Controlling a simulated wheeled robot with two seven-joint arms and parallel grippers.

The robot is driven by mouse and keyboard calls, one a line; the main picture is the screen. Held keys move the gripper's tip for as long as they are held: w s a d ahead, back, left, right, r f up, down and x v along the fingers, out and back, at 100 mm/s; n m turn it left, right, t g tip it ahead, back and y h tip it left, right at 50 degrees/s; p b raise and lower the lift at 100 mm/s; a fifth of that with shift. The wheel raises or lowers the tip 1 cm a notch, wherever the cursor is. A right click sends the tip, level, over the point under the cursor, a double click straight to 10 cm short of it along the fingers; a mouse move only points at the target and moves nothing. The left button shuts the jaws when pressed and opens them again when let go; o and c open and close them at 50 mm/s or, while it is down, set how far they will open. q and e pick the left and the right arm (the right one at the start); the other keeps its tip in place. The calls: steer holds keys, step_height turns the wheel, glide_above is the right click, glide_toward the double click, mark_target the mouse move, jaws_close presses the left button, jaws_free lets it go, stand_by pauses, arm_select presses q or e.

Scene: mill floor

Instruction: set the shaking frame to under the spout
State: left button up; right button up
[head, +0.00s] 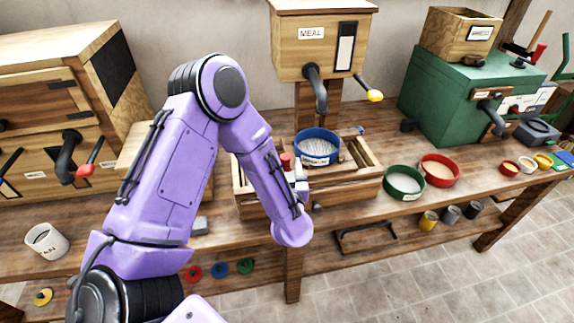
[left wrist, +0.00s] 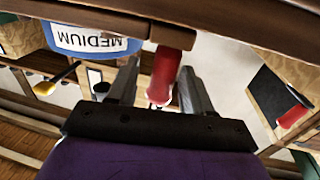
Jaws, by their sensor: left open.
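The shaking frame (head: 362,186) is a slatted wooden frame on the bench. A blue sieve (head: 318,147) sits in it; its MEDIUM label (left wrist: 95,41) shows upside down in the left wrist view. The frame's red handle (head: 286,161) is at its left part. My left gripper (head: 297,174) is at this handle. In the left wrist view the open fingers (left wrist: 158,68) stand either side of the red handle (left wrist: 164,78); contact cannot be told. The black spout (head: 317,90) hangs from the MEAL box (head: 318,55), above the sieve. My right gripper is out of view.
Green (head: 403,182) and red (head: 440,170) sieves stand right of the frame. A green machine (head: 450,100) is behind them. A wooden cabinet (head: 60,95) with another spout stands left. A white mug (head: 46,243) is at the front left. Several small bowls and cups are farther right.

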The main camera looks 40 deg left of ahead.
arm_select(q)
steer(key=b+v, duration=0.2)
steer(key=v, duration=0.7)
steer(key=shift+d, duration=0.15)
steer(key=s+d+f+g+h, duration=0.1)
steer(key=d+f+h, duration=0.1)
steer(key=f+h, duration=0.3)
steer(key=s+d+f+g+h, duration=0.1)
steer(key=d+f+h, duration=0.1)
steer(key=f, duration=0.6)
steer(key=s+a+f+g, duration=0.2)
steer(key=s+f+g, duration=0.2)
steer(key=s+f, duration=0.3)
steer(key=s+a+f+m+g+h, duration=0.1)
steer(key=s+a+f+g, duration=0.2)
steer(key=s+f, duration=0.5)
steer(key=s+g, duration=0.1)
steer(key=s, duration=0.4)
steer(key=shift+b, duration=0.35)
